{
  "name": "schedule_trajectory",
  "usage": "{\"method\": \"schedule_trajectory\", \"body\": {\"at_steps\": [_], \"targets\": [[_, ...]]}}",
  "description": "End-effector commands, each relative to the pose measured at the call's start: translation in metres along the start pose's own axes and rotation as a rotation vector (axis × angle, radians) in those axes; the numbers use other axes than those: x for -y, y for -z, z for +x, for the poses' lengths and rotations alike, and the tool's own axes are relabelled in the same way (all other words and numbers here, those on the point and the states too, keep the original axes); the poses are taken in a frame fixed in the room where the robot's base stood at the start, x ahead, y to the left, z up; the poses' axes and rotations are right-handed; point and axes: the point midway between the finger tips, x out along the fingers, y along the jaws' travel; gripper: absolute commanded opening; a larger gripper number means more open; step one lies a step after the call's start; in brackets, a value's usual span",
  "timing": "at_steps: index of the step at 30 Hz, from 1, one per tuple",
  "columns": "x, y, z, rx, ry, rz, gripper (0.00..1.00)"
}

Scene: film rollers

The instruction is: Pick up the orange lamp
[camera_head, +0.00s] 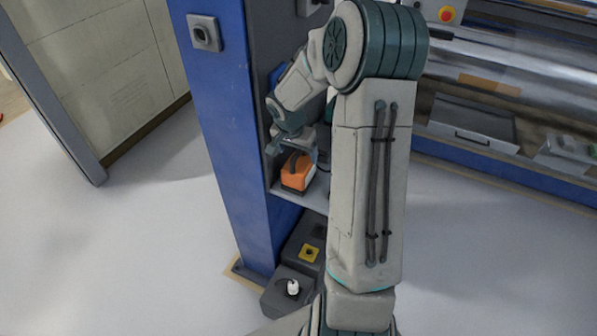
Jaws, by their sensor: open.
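The orange lamp (294,176) is a small box-shaped thing with a dark handle-like part on top. It stands on a grey shelf (304,196) beside the blue column. My gripper (291,152) is open, right above and around the top of the lamp, with a finger on either side as seen from here. Whether the fingers touch the lamp cannot be told. My arm hides part of the shelf to the right of the lamp.
The blue column (226,120) stands close to the left of the lamp. Dark boxes (284,292) sit on the floor below the shelf. Machine rollers (510,75) and a grey case (470,122) are at the right. The floor at the left is clear.

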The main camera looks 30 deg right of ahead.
Motion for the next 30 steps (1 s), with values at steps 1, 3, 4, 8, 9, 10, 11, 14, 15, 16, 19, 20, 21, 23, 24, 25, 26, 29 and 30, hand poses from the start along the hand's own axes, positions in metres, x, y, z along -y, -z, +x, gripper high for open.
{"method": "schedule_trajectory", "body": {"at_steps": [1, 3, 4, 8, 9, 10, 11, 14, 15, 16, 19, 20, 21, 23, 24, 25, 26, 29, 30], "targets": [[0.000, -0.001, 0.002, 0.001, -0.001, 0.000, 0.84], [0.000, -0.002, 0.008, 0.003, -0.002, 0.000, 0.84], [0.000, -0.002, 0.012, 0.004, -0.002, -0.001, 0.84], [0.001, -0.005, 0.029, 0.005, -0.001, -0.001, 0.84], [0.001, -0.006, 0.034, 0.004, -0.001, -0.002, 0.84], [0.001, -0.005, 0.038, 0.004, -0.001, -0.001, 0.84], [0.001, -0.005, 0.041, 0.003, -0.001, 0.000, 0.84], [0.001, -0.005, 0.049, 0.002, -0.001, -0.001, 0.84], [0.001, -0.005, 0.051, 0.001, -0.001, 0.000, 0.84], [0.001, -0.005, 0.051, 0.001, -0.001, 0.000, 0.84], [0.001, -0.005, 0.052, 0.000, 0.000, 0.000, 0.84], [0.001, -0.005, 0.052, 0.000, 0.000, 0.000, 0.84], [0.001, -0.005, 0.052, 0.000, 0.000, 0.000, 0.84], [0.001, -0.005, 0.052, 0.000, 0.000, 0.000, 0.81], [0.001, -0.005, 0.052, 0.000, 0.000, 0.000, 0.70], [0.001, -0.005, 0.052, 0.000, 0.000, 0.000, 0.61], [0.001, -0.005, 0.052, 0.000, 0.000, 0.000, 0.53], [0.001, -0.005, 0.052, 0.000, 0.000, 0.000, 0.25], [0.001, -0.005, 0.052, 0.000, 0.000, 0.000, 0.14]]}}
